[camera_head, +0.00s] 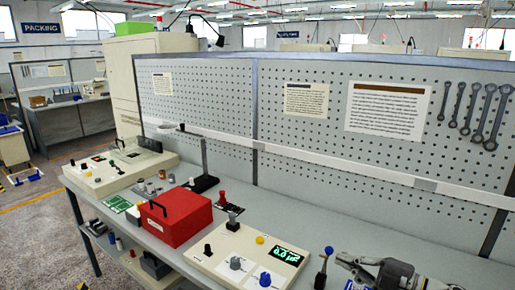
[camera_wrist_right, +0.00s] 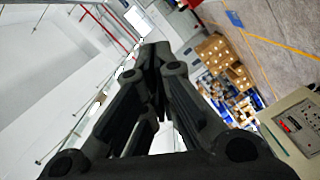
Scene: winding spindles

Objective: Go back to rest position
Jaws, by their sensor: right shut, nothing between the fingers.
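My right gripper (camera_head: 346,260) is at the lower right in the head view, over the front part of the workbench (camera_head: 330,225). Its fingers point left, toward the measuring box with the green display (camera_head: 289,255). In the right wrist view the fingers (camera_wrist_right: 154,60) come together at their tips, with nothing between them. My left gripper is not in view.
A blue-topped lever (camera_head: 328,251) stands close to the right gripper's fingertips. A red box (camera_head: 174,218), a dark stand (camera_head: 204,170) and a control box (camera_head: 121,167) stand further left. A pegboard (camera_head: 290,125) with wrenches (camera_head: 475,115) closes off the back.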

